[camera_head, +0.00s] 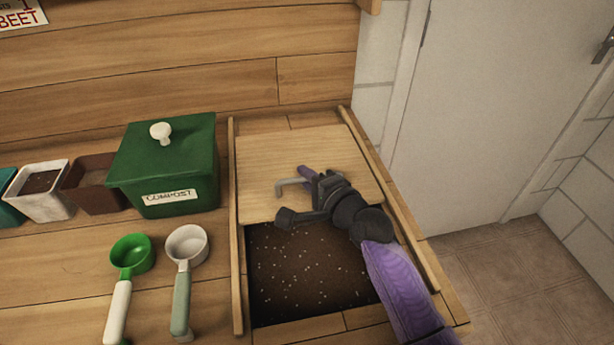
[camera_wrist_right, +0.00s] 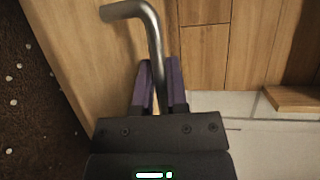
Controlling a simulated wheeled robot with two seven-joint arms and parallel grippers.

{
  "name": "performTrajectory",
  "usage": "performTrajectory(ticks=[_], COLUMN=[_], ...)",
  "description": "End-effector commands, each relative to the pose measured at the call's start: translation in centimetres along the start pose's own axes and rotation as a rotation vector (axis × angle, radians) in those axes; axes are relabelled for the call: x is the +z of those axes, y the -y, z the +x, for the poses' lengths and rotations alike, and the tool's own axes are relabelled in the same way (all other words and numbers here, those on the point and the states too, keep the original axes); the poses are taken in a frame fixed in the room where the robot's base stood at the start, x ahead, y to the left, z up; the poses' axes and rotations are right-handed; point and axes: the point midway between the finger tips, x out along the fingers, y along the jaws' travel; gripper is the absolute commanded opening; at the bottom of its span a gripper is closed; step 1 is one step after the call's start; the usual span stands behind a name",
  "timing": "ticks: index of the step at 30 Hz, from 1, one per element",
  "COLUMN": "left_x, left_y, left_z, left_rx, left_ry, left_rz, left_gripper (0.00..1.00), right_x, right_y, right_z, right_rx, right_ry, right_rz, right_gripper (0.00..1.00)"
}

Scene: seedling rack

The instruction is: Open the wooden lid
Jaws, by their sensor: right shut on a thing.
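The wooden lid (camera_head: 270,155) is a light flat panel between two wooden rails on the bench. It lies toward the back, and the front part of the soil bin (camera_head: 305,270) shows uncovered. A grey metal handle (camera_head: 290,184) stands on the lid; it also shows as a bent bar in the right wrist view (camera_wrist_right: 150,40). My right gripper (camera_head: 306,178) is at the handle, and its purple fingers (camera_wrist_right: 158,85) are shut on it. The lid's edge is at the left of the wrist view (camera_wrist_right: 75,50). My left gripper is not in view.
A green compost box (camera_head: 165,165) stands left of the rails, with small pots (camera_head: 40,190) beyond it. A green scoop (camera_head: 130,255) and a white scoop (camera_head: 187,247) lie front left. A white door (camera_head: 500,100) is at the right.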

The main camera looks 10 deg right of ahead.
Motion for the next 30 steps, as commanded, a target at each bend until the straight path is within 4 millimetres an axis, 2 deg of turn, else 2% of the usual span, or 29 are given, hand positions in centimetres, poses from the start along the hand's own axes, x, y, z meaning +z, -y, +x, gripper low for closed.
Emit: performTrajectory(ticks=[6,15,24,25,30], left_x=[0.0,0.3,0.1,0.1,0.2], left_y=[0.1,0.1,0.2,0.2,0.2], left_z=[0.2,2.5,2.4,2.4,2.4], left_rx=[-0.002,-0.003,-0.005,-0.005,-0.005], left_ry=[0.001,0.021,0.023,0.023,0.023], left_rz=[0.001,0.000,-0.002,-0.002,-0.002], left_gripper=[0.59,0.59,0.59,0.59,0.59], right_x=[-0.1,-1.7,-1.8,-1.8,-1.8], right_y=[-0.1,0.4,0.8,0.8,0.8], right_z=[0.2,4.2,4.4,4.4,4.4], right_rx=[0.002,0.003,0.004,0.004,0.003], right_ry=[0.000,0.000,0.000,0.000,0.000], right_rz=[0.000,0.001,0.001,0.001,0.000], right_gripper=[0.00,0.00,0.00,0.19,0.53])
